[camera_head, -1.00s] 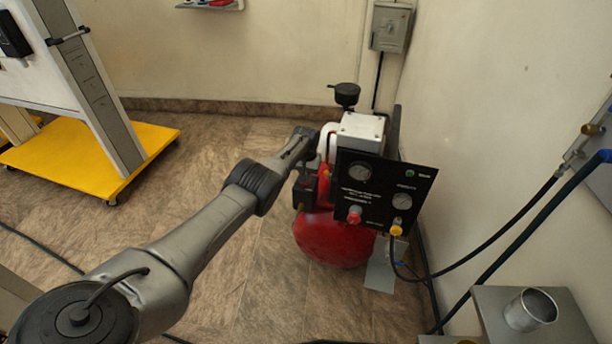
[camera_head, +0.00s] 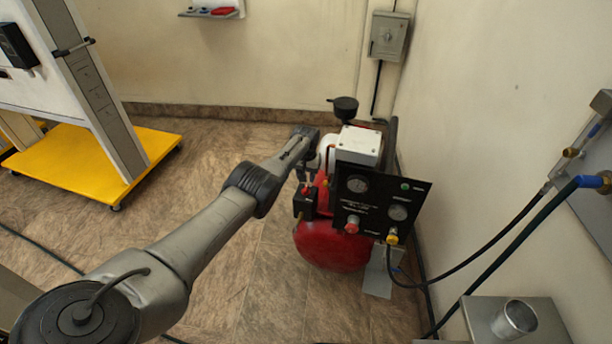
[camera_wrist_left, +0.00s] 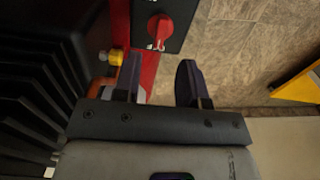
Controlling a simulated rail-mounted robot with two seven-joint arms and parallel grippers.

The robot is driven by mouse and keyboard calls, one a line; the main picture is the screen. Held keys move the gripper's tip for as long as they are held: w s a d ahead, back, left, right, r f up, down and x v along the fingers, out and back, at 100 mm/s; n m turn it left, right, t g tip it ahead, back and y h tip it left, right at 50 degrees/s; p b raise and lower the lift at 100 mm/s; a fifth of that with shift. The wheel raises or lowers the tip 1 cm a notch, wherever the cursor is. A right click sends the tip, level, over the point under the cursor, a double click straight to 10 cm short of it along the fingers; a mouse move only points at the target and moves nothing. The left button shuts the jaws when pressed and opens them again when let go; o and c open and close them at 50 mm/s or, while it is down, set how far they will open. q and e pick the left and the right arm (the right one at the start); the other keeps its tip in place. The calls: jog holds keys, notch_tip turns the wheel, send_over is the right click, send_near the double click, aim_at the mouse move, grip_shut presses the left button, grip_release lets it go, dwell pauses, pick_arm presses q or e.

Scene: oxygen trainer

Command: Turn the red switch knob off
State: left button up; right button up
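The red switch knob (camera_wrist_left: 160,27) sits on the face of a black switch box (camera_wrist_left: 176,12) in the left wrist view. In the head view the black switch box (camera_head: 305,203) is on the left side of the red compressor (camera_head: 335,247), with a bit of the red knob (camera_head: 307,188) on it. My left gripper (camera_wrist_left: 160,72) is open and empty. Its two dark fingers are apart, and the knob appears beyond the gap between their tips, with no contact seen. In the head view the left fingers are mostly hidden near the compressor's top. My right gripper is not in view.
A black gauge panel (camera_head: 375,213) stands on the compressor's right, with a red knob (camera_head: 351,225) and a yellow fitting (camera_head: 392,237). Black fins (camera_wrist_left: 40,70) lie close left of the gripper. Hoses run along the right wall. The floor (camera_head: 230,155) to the left is open.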

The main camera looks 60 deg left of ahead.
aim_at(306, 187)
pick_arm(q)
notch_tip(306, 187, up, 8)
jog(key=p, duration=0.5)
jog(key=shift+p, duration=0.35)
